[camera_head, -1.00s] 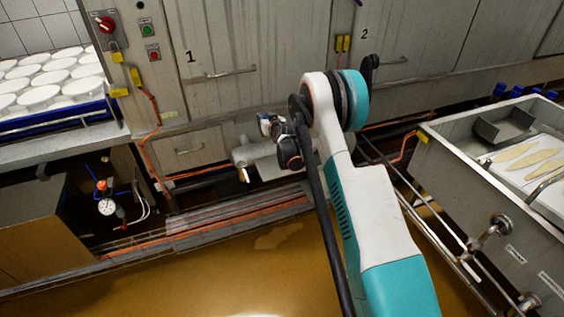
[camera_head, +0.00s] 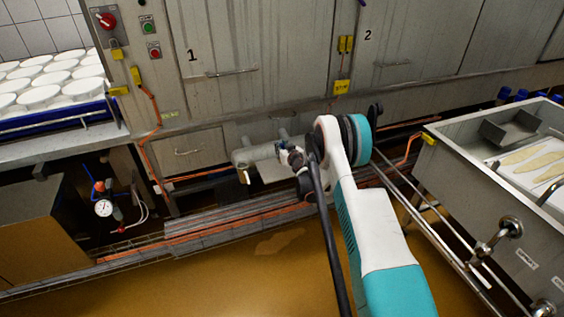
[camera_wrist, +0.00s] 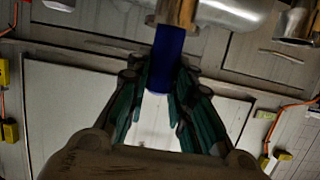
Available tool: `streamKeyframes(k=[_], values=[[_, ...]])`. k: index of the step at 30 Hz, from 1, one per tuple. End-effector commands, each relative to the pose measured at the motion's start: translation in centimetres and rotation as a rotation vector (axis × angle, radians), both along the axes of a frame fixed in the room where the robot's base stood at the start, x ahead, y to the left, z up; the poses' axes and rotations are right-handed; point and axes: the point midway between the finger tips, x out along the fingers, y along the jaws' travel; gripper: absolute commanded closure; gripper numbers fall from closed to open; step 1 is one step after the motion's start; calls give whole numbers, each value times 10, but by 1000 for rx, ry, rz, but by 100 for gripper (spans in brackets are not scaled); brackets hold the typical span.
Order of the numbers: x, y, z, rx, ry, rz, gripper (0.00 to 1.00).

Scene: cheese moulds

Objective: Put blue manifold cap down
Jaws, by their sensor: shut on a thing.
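The blue manifold cap (camera_wrist: 164,62), a dark blue cylinder, is between the green-padded fingers of my gripper (camera_wrist: 160,90) in the wrist view. My gripper is shut on it. The cap's far end meets a tan pipe end of the grey metal manifold (camera_wrist: 225,14) in the picture; I cannot tell whether they touch. In the head view the manifold (camera_head: 256,153) is a horizontal pipe below cabinet door 1. My wrist is at its right end, and my fingers and the held cap cannot be made out there.
A steel tub (camera_head: 470,190) stands at the right, with several blue caps (camera_head: 503,94) behind it. A pressure gauge (camera_head: 103,208) is at the lower left. White cheeses (camera_head: 40,97) sit on a blue tray at the left. Amber floor (camera_head: 230,285) is open in front.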

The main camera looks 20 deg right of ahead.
Motion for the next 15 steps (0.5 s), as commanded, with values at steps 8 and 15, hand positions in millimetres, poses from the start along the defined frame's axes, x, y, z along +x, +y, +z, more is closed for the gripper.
streamKeyframes(k=[8,15], values=[[0,0,-21,0,0,0,100],[0,0,-55,0,0,-1,100]])
